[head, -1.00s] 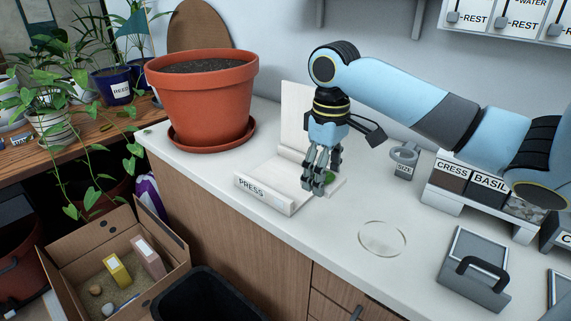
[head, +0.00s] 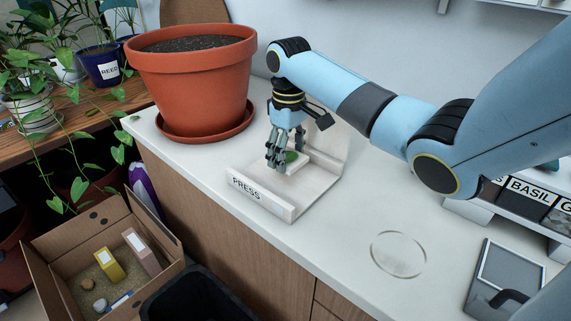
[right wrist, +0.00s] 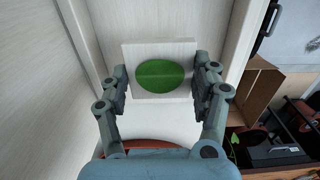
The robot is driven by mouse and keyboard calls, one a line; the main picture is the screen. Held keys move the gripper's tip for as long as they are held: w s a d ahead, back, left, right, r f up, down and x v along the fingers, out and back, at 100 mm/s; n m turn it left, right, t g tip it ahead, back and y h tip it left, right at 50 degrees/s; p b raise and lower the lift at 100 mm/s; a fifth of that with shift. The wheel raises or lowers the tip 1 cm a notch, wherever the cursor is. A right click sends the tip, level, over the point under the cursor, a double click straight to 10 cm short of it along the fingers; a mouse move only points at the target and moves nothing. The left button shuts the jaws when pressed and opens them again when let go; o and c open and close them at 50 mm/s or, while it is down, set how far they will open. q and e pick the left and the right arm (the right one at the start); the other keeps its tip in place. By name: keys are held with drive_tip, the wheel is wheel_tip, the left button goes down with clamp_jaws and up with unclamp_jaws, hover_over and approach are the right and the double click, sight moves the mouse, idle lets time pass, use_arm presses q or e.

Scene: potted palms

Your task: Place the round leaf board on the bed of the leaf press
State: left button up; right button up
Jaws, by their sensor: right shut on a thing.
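The leaf board (right wrist: 159,95) is a pale square plate with a round green leaf on it; in the head view part of it (head: 297,158) shows beside the fingers. My right gripper (head: 278,167) is shut on its two opposite edges, as the right wrist view (right wrist: 160,85) shows. The leaf press (head: 262,197) is pale wood with a PRESS label on its front and an upright panel behind. The board is over the press bed, between its side walls. I cannot tell whether it touches the bed. My left gripper is not in view.
A large terracotta pot (head: 195,85) on a saucer stands close left of the press. A clear round disc (head: 398,254) lies on the white counter to the right. A cardboard box (head: 105,265) is below.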

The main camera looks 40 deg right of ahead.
sight(286, 177)
drive_tip(key=shift+w+a+f, duration=0.2)
drive_tip(key=shift+w+f, duration=0.15)
wheel_tip(286, 177, down, 4)
drive_tip(key=shift+r, duration=0.1)
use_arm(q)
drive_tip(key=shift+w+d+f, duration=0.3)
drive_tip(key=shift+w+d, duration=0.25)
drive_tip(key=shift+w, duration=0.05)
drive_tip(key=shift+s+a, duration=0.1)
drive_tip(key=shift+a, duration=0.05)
use_arm(e)
drive_tip(key=o, duration=1.1)
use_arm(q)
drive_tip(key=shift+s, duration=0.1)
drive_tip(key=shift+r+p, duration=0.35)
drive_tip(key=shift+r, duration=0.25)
use_arm(e)
wheel_tip(286, 177, up, 12)
drive_tip(key=shift+r, duration=0.1)
